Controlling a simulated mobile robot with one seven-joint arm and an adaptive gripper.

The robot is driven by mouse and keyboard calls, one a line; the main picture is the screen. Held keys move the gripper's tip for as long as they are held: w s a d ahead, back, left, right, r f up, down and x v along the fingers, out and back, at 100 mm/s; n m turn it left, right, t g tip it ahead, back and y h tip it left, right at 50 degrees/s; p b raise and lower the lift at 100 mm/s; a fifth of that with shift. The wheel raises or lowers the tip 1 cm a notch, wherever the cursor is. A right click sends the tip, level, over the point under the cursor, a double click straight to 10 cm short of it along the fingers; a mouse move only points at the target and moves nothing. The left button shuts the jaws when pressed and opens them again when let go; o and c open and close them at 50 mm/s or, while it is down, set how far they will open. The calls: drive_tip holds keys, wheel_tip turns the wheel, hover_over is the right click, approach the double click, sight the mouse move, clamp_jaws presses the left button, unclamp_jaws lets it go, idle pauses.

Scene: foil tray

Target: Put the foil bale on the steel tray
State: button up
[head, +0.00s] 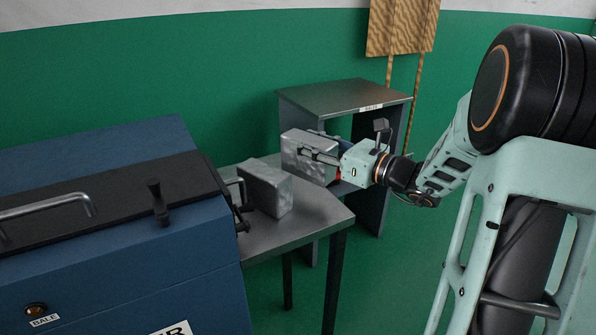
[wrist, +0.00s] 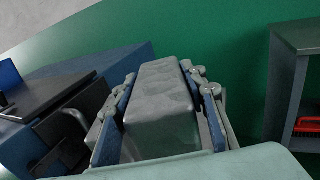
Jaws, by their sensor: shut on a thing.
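A grey, crinkled foil bale (head: 303,152) is held in my gripper (head: 322,157). In the wrist view the bale (wrist: 162,95) sits between the two fingers, which press on its left and right sides. In the head view it is beyond the far end of a grey steel surface (head: 318,212) beside the blue machine, in front of the labelled stand. Its clearance over the surface cannot be told. A grey steel top (head: 340,95) with a small label on its front edge stands higher behind the bale. I cannot tell which of the two is the steel tray.
A second foil bale (head: 266,188) stands on the steel surface close to the blue machine (head: 130,250), which has a black top and metal handles. A red object (wrist: 305,127) sits on the stand's lower shelf. The labelled top is bare. A wooden panel hangs behind.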

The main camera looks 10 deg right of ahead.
sight(298, 162)
drive_tip(key=shift+w+a+f, duration=0.15)
drive_tip(key=shift+a+f, duration=0.3)
drive_tip(key=shift+w+a+f+b, duration=0.1)
drive_tip(key=shift+a+f+b, duration=0.2)
drive_tip(key=shift+f, duration=0.5)
drive_tip(key=shift+w+a+f+b, duration=0.15)
drive_tip(key=shift+f+b, duration=0.2)
drive_tip(key=shift+f, duration=0.4)
drive_tip(key=shift+a+f+b, duration=0.25)
drive_tip(key=shift+f+b, duration=0.1)
drive_tip(key=shift+f, duration=0.45)
drive_tip(key=shift+f, duration=0.2)
drive_tip(key=o, duration=1.1)
drive_tip(key=shift+o, duration=0.2)
drive_tip(key=shift+r, duration=0.25)
drive_tip(key=p+v, duration=0.3)
drive_tip(key=v, duration=0.9)
drive_tip(key=shift+f, duration=0.1)
